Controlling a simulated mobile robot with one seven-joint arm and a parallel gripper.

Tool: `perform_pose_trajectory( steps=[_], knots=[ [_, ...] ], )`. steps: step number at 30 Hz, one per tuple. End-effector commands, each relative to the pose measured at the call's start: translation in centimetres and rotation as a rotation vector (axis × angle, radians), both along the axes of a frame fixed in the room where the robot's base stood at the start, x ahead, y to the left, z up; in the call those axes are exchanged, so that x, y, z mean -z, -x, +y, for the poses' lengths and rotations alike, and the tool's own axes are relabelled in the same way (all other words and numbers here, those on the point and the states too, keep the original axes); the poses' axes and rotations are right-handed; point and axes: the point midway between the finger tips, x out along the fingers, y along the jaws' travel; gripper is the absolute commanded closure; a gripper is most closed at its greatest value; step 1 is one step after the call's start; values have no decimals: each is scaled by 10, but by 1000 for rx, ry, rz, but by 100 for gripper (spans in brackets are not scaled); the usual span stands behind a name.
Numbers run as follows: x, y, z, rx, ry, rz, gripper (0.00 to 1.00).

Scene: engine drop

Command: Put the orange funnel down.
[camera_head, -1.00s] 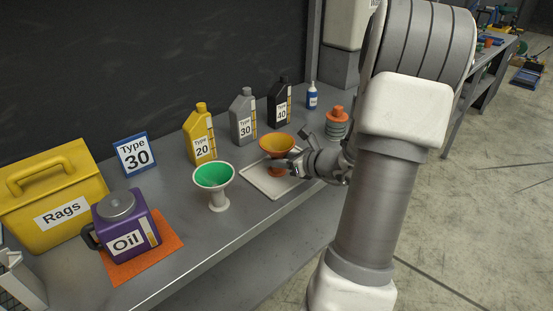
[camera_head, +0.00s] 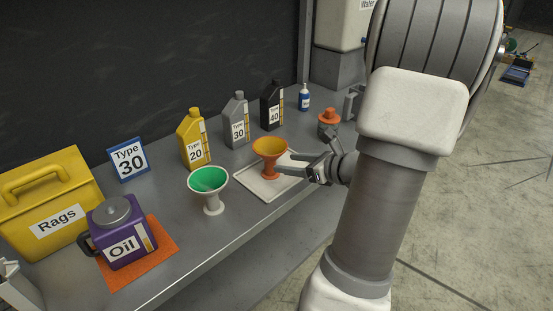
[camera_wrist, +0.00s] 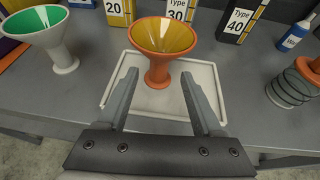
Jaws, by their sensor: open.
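The orange funnel (camera_head: 270,158) has a yellow inside and stands upright on a white tray (camera_head: 252,187) on the bench. It also shows in the wrist view (camera_wrist: 160,68), with its foot on the tray (camera_wrist: 206,76). My gripper (camera_head: 296,169) is just to the right of the funnel in the head view. In the wrist view, my gripper (camera_wrist: 158,82) is open, with its two fingers spread on either side in front of the funnel's stem. There is a gap between the fingers and the stem.
A white funnel with a green inside (camera_head: 211,188) stands left of the tray. Type 20, 30 and 40 bottles (camera_head: 236,122) stand behind. A spring with an orange top (camera_head: 329,121) is to the right. A purple oil can (camera_head: 122,235) sits on an orange cloth at left.

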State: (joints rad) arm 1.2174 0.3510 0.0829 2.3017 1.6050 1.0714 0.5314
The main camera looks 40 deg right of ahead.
Motion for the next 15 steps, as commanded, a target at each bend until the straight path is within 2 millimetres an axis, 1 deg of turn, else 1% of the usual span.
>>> perform_pose_trajectory(
  steps=[1,6,10,15],
  knots=[
    [-6,10,-2,4,-1,0,33],
    [-13,30,-5,1,0,1,33],
    [-15,36,-5,0,-1,0,33],
    [-15,37,-5,-1,-1,0,33]
  ],
)
